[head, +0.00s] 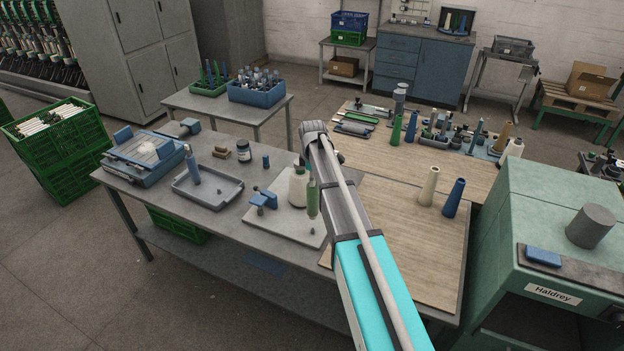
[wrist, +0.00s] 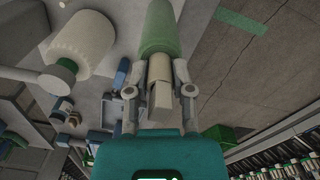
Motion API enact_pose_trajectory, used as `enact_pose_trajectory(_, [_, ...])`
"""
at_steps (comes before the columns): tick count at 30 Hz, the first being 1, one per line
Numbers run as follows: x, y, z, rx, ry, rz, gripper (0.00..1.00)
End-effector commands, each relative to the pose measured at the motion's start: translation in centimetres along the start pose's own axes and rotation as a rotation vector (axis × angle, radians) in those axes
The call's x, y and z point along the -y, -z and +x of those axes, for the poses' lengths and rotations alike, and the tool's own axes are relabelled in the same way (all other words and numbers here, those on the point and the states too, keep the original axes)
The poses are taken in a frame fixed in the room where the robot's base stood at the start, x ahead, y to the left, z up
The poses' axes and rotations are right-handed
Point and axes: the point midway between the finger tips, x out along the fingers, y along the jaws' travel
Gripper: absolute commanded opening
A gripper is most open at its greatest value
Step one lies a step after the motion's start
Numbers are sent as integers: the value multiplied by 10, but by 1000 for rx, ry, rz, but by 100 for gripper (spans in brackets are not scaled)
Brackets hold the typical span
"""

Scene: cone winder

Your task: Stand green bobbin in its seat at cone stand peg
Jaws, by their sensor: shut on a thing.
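The green bobbin (wrist: 160,32) is held in my gripper (wrist: 159,72), its two fingers closed on the pale lower end in the wrist view. In the head view the green bobbin (head: 312,199) hangs upright beside a cream cone (head: 297,186), over the right part of a light grey board (head: 278,222). The cream cone also shows at the upper left of the wrist view (wrist: 82,44). A small grey piece (head: 312,231) shows on the board just below the bobbin; I cannot tell whether they touch. My arm hides the gripper in the head view.
A blue clamp-like fixture (head: 262,198) stands on the board's left. A grey tray (head: 207,190) with a blue bobbin lies further left. A cream cone (head: 429,186) and a blue cone (head: 454,198) stand on the wooden table at right. The wooden top near them is clear.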

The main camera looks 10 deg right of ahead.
Motion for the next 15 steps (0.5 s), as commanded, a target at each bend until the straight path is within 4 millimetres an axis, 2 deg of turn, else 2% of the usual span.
enact_pose_trajectory(15, [0, -1, 34, 0, 0, 1, 0])
